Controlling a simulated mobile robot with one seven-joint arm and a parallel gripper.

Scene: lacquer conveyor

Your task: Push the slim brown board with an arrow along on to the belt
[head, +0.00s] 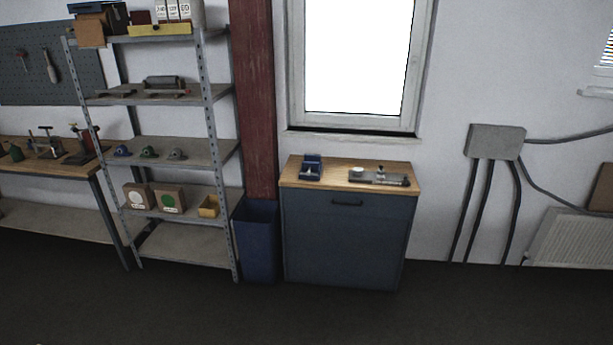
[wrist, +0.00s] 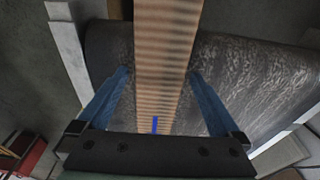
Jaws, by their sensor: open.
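In the wrist view, a slim brown board (wrist: 165,55) with dark cross-banding runs from the top edge down between the fingers of my gripper (wrist: 158,74). A small blue mark (wrist: 155,125) shows on its lower part; I cannot tell whether it is part of the arrow. The dark, scuffed belt (wrist: 250,85) spreads to both sides behind the board. My gripper is open, with one blue finger on each side of the board. I cannot tell whether either finger touches it. The board's ends are hidden or out of frame. The head view shows neither the board, the belt nor my gripper.
Pale strips (wrist: 68,50) flank the belt in the wrist view. A red object (wrist: 28,158) lies at lower left. The head view shows a metal shelf (head: 185,95), a blue bin (head: 256,240), a cabinet (head: 342,240) under a window, and clear dark floor (head: 450,310).

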